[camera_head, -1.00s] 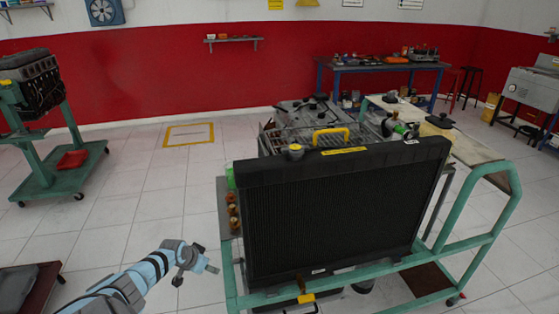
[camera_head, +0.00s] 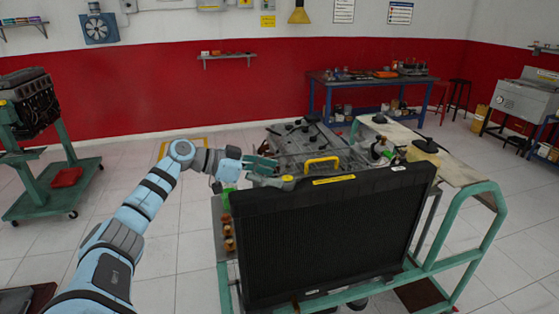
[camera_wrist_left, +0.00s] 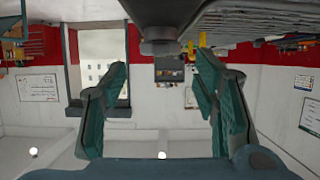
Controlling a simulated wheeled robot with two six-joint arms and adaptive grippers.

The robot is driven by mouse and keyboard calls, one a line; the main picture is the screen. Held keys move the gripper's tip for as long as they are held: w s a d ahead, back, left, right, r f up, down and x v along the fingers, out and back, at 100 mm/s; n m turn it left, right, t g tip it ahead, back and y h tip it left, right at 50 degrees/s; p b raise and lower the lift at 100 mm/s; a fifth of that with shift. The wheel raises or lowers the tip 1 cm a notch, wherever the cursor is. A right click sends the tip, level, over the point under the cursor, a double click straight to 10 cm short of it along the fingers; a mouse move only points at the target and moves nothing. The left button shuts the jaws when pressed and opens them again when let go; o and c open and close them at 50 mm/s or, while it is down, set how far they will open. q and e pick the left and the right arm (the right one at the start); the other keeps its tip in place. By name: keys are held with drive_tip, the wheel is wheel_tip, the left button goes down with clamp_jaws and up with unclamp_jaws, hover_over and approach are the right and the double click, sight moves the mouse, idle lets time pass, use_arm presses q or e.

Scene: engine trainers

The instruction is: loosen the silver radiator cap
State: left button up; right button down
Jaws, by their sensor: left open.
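The radiator cap (camera_head: 287,179) sits on the top left of the black radiator (camera_head: 330,240), with a yellow top and a silver-grey rim. My left gripper (camera_head: 270,167) is open and empty, just behind and left of the cap, with its fingers pointing right. I see a small gap in the picture but cannot tell the exact distance. In the left wrist view, which looks upside down, the two green finger pads (camera_wrist_left: 162,68) stand wide apart. A grey round part (camera_wrist_left: 158,42) under the dark body at the top may be the cap. My right gripper is not seen.
The radiator stands on a green wheeled frame (camera_head: 487,215) with the engine (camera_head: 305,140) behind it. A yellow handle (camera_head: 322,163) is right of the cap. An engine stand (camera_head: 60,190) is far left.

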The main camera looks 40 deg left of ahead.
sight(286, 179)
use_arm(q)
drive_tip(key=x, duration=0.2)
drive_tip(key=shift+w+d+f, duration=0.15)
drive_tip(key=shift+w+d, duration=0.1)
drive_tip(key=shift+w, duration=0.05)
drive_tip(key=shift+w+f, duration=0.2)
drive_tip(key=shift+f, duration=0.1)
drive_tip(key=shift+s, duration=0.1)
drive_tip(key=c, duration=1.1)
drive_tip(key=shift+o, duration=0.2)
